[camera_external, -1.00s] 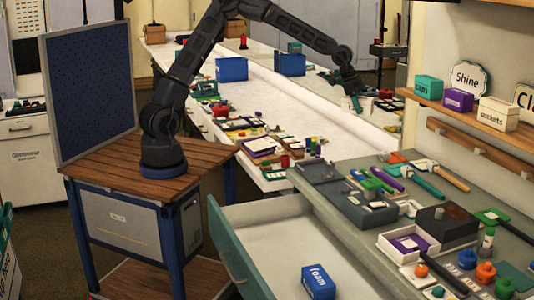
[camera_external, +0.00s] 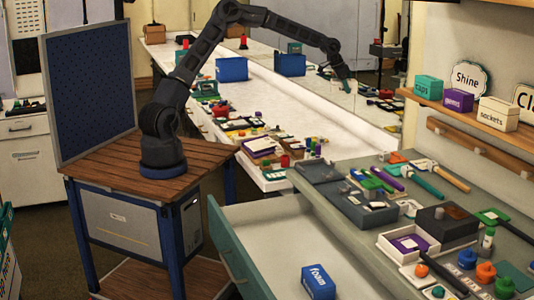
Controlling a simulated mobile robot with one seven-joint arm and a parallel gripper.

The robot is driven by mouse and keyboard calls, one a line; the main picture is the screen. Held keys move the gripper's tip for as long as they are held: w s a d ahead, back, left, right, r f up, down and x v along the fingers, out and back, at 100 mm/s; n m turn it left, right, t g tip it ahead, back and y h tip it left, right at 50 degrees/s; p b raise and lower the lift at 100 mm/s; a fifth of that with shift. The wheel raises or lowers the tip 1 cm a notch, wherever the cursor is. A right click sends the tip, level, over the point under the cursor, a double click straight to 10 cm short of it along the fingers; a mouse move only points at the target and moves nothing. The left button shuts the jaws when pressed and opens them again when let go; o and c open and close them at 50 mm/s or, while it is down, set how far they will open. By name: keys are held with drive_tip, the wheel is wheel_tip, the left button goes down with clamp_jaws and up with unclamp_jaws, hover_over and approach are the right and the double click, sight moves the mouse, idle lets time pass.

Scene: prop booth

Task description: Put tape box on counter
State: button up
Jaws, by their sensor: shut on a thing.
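My gripper (camera_external: 347,86) is small in this view, above the back edge of the long white counter (camera_external: 345,118), in front of the mirror. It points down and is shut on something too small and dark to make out. I cannot tell whether that is the tape box. No box with a readable tape label shows. A grey-green counter (camera_external: 352,238) with tools stands at the front right.
A blue foam box (camera_external: 318,282) lies in the open drawer (camera_external: 262,238). The caps (camera_external: 428,88), gems (camera_external: 458,100) and sockets (camera_external: 497,114) boxes stand on the wooden shelf (camera_external: 463,113). Small items clutter both counters; part of the white counter is bare.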

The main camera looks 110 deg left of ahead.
drive_tip(key=s+a+f+n, duration=0.1)
drive_tip(key=s+a+n, duration=0.1)
drive_tip(key=s+a, duration=0.95)
drive_tip(key=n+g+y, duration=0.1)
drive_tip(key=n, duration=0.1)
hover_over(314, 127)
drive_tip(key=s+d, duration=0.1)
drive_tip(key=d, duration=0.1)
wheel_tip(314, 127, down, 6)
wheel_tip(314, 127, down, 20)
drive_tip(key=shift+a+f, duration=0.1)
drive_tip(key=shift+f, duration=0.1)
drive_tip(key=o, duration=1.1)
drive_tip(key=shift+f, duration=0.1)
